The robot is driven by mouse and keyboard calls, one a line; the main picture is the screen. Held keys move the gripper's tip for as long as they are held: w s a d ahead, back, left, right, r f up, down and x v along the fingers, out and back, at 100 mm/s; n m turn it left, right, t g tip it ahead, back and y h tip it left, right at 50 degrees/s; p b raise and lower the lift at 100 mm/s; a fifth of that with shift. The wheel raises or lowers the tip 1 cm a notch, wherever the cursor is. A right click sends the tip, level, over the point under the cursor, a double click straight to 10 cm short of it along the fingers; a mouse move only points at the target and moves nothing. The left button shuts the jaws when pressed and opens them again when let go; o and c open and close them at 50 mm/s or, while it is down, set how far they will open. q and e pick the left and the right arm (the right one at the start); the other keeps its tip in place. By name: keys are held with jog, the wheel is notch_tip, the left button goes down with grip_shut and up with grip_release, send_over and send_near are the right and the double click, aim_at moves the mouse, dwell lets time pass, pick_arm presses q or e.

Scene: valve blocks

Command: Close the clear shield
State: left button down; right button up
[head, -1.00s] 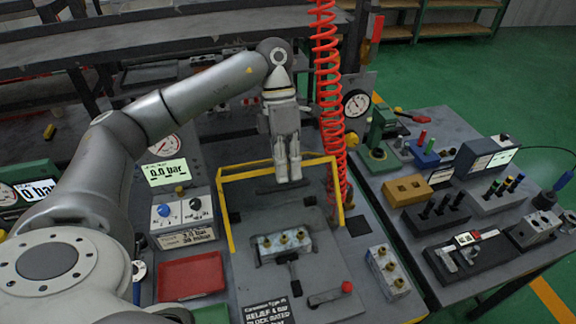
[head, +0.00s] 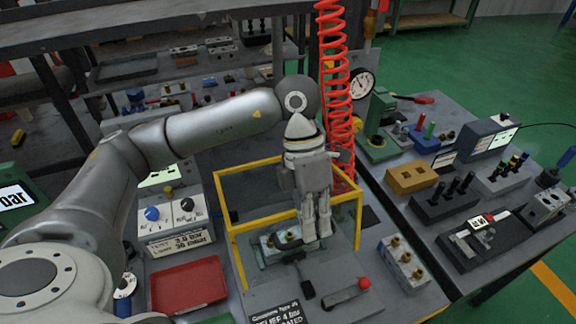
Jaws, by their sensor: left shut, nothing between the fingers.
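The clear shield, with its yellow frame (head: 293,209), stands over the fixture on the bench. Its top edges form a box outline, and its front posts reach down close to the bench plate. I cannot tell if it is fully seated. Behind it a valve block with brass fittings (head: 283,238) sits in the fixture, partly hidden by my gripper. My left gripper (head: 317,232) is shut and empty, pointing down, with its fingers in front of the shield's front top bar. I cannot tell if they touch it. My right gripper is not in view.
A red tray (head: 188,287) lies at front left, below a control box with blue and black knobs (head: 172,218). A lever with a red knob (head: 363,283) is in front of the shield. Another valve block (head: 402,263) stands to the right. A red coiled hose (head: 335,90) hangs behind.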

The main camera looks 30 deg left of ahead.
pick_arm(q)
jog(key=d+b+x, duration=0.1)
jog(key=b+x, duration=0.4)
jog(key=x, duration=0.3)
jog(key=shift+s+r, duration=0.3)
jog(key=shift+s, duration=0.1)
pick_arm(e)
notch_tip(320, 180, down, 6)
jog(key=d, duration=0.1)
pick_arm(q)
jog(key=shift+d, duration=0.1)
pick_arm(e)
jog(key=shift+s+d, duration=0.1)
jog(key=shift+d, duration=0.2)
pick_arm(q)
notch_tip(320, 180, up, 14)
jog(key=shift+s+d+f+p, duration=0.15)
jog(key=shift+s+d+p, duration=0.3)
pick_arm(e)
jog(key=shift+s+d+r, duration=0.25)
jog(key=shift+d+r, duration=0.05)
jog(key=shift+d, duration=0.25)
